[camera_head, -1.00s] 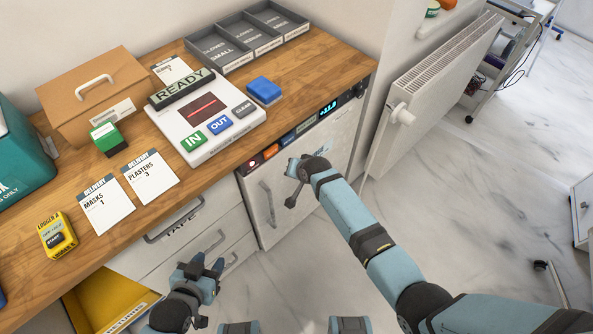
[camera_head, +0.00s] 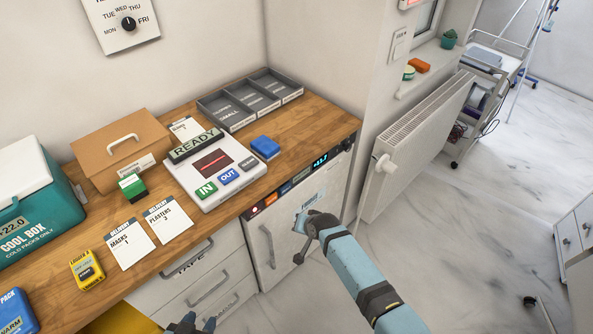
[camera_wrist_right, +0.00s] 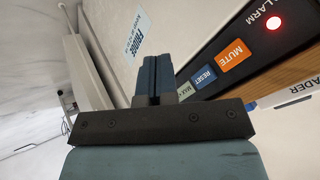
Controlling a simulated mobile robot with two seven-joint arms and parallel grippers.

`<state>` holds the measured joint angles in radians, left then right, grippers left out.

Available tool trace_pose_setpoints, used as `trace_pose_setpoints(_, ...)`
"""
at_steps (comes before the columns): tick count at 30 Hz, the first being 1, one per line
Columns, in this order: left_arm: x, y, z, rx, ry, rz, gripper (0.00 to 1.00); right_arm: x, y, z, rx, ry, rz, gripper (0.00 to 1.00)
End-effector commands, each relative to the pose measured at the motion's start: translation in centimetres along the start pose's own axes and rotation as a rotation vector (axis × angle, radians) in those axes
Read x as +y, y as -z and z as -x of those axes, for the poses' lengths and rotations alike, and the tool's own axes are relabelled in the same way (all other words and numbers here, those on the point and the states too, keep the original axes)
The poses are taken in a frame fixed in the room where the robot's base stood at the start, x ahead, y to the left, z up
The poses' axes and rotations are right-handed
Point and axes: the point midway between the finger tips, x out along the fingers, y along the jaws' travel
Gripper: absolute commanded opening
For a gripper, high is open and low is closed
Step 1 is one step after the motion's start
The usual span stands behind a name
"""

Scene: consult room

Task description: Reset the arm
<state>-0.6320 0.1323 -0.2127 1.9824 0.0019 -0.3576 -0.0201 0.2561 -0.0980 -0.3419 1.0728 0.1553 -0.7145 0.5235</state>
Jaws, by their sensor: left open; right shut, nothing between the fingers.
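The fridge (camera_head: 275,262) stands under the counter, with a dark control panel along its top edge. In the right wrist view a red ALARM light (camera_wrist_right: 274,23) is lit, with an orange MUTE button (camera_wrist_right: 235,54), a blue RESET button (camera_wrist_right: 203,77) and a MAX-labelled button (camera_wrist_right: 184,91) in a row. My right gripper (camera_head: 302,222) is shut and empty in front of the fridge, below the panel. In the wrist view its blue fingertips (camera_wrist_right: 157,62) are left of the RESET button; I cannot tell whether they touch anything. My left gripper (camera_head: 190,325) is open at the bottom edge, partly cut off.
The wooden counter (camera_head: 236,212) holds a READY device (camera_head: 183,176), delivery cards, a cardboard box (camera_head: 95,165), a cool box (camera_head: 50,215) and grey trays (camera_head: 228,112). Drawers (camera_head: 205,272) lie left of the fridge. A radiator (camera_head: 415,140) stands right of it; open floor lies beyond.

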Motion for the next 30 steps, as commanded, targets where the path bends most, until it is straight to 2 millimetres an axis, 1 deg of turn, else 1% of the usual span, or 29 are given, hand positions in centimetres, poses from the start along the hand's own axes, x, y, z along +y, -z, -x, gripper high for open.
trace_pose_setpoints(4,0.1,-0.1,-0.1,0.0,0.0,0.002,0.43,0.1,0.0,-0.1,0.0,0.0,0.0,0.0)
trace_pose_setpoints(6,0.1,0.0,-0.1,0.001,-0.001,0.002,0.43,0.3,-0.4,0.1,0.003,0.001,0.004,0.0)
trace_pose_setpoints(8,0.1,0.2,-0.2,0.004,-0.001,0.002,0.43,1.0,-1.1,0.4,0.012,0.002,0.014,0.0)
trace_pose_setpoints(11,0.0,0.5,-0.4,0.01,0.0,0.001,0.43,3.0,-3.3,1.9,0.046,0.008,0.053,0.0)
trace_pose_setpoints(14,0.0,0.8,-0.6,0.016,0.0,0.0,0.43,5.8,-6.3,4.6,0.1,0.01,0.121,0.0)
trace_pose_setpoints(15,0.0,0.9,-0.6,0.016,0.0,0.0,0.43,6.9,-7.5,6.0,0.126,0.009,0.153,0.0)
trace_pose_setpoints(17,0.0,0.9,-0.5,0.016,0.0,0.0,0.43,8.4,-9.1,8.3,0.165,0.006,0.205,0.0)
trace_pose_setpoints(18,0.0,0.9,-0.5,0.016,-0.001,0.0,0.43,9.3,-10.1,9.9,0.19,0.002,0.24,0.0)
trace_pose_setpoints(20,0.1,0.8,-0.5,0.015,-0.001,0.001,0.43,10.5,-11.6,12.6,0.226,-0.004,0.295,0.0)
trace_pose_setpoints(21,0.1,0.8,-0.4,0.013,-0.001,0.001,0.43,11.2,-12.4,14.4,0.251,-0.01,0.333,0.0)
trace_pose_setpoints(23,0.1,0.7,-0.4,0.012,-0.002,0.001,0.43,12.1,-13.6,17.2,0.284,-0.018,0.388,0.0)
trace_pose_setpoints(24,0.1,0.6,-0.4,0.011,-0.002,0.002,0.43,12.4,-14.2,18.9,0.305,-0.023,0.423,0.0)
trace_pose_setpoints(27,0.1,0.5,-0.3,0.009,-0.002,0.002,0.43,13.1,-15.4,22.7,0.347,-0.035,0.499,0.0)
trace_pose_setpoints(30,0.2,0.4,-0.2,0.007,-0.002,0.003,0.43,13.2,-15.9,25.3,0.376,-0.043,0.549,0.0)
